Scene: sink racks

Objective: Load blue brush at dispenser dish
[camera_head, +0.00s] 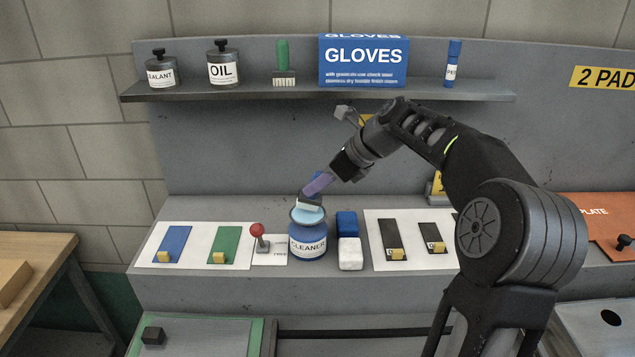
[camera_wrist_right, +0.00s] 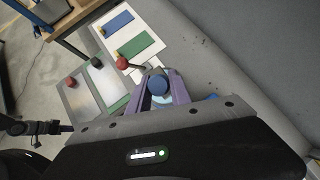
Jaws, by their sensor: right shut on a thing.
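My right gripper (camera_head: 312,190) reaches down to the blue CLEANER dispenser (camera_head: 308,247). Its purple fingers are shut on the blue brush (camera_head: 317,177), and the fingers partly hide the handle. The pale brush head (camera_head: 309,202) is low at the light-blue dish (camera_head: 309,215) on top of the dispenser. I cannot tell whether the bristles press on the dish. In the right wrist view the round blue handle end (camera_wrist_right: 158,85) shows between the fingers (camera_wrist_right: 160,93), with the dish partly hidden behind it. My left gripper is not seen.
A red-knobbed lever (camera_head: 257,232) stands left of the dispenser, a blue-and-white block pair (camera_head: 348,240) close on its right. Boards with blue and green pads (camera_head: 173,244) lie further left. A shelf (camera_head: 300,92) above holds jars, a green brush (camera_head: 283,62) and a gloves box (camera_head: 363,60).

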